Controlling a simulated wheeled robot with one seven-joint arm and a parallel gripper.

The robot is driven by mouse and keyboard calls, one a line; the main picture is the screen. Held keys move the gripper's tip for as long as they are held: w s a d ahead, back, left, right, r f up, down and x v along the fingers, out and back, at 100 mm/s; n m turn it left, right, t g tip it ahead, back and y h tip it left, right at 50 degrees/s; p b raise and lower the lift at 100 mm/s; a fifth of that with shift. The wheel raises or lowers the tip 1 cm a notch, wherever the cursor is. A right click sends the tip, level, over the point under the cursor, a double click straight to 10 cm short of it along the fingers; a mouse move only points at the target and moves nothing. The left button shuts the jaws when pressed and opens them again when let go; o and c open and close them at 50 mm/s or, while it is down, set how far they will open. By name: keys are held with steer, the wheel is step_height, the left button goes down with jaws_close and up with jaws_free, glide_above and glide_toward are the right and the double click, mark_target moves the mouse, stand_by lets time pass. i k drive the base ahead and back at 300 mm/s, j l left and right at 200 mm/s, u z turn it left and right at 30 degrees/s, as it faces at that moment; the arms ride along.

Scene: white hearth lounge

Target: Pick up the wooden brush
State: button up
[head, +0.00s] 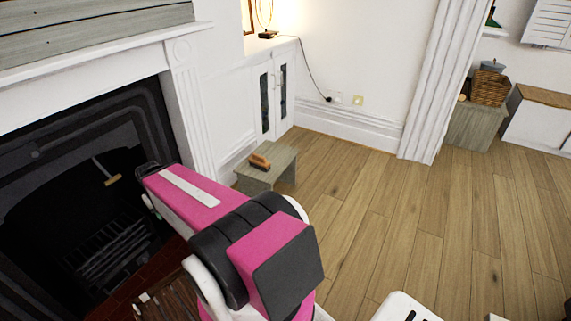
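The wooden brush (260,162) is a small brown block with a darker underside. It lies on top of a low grey wooden stool (277,169), near the stool's left side. My pink, black and white arm reaches across the lower left toward the fireplace. A small dark part at its far end, left of the stool, may belong to my gripper (148,170), but its fingers cannot be made out. The arm's end appears apart from the brush, and the brush is not held.
A dark fireplace (45,190) with a white surround is at left. A white cabinet (273,95) stands behind the stool. At far right are a grey wooden box (474,127) and a wicker basket (490,88). The wooden floor (420,230) right of the stool is clear.

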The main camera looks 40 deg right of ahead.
mark_target(256, 162)
steer(key=z, duration=1.35)
steer(key=u, duration=1.9)
steer(key=z, duration=1.9)
steer(key=i+j, duration=0.95)
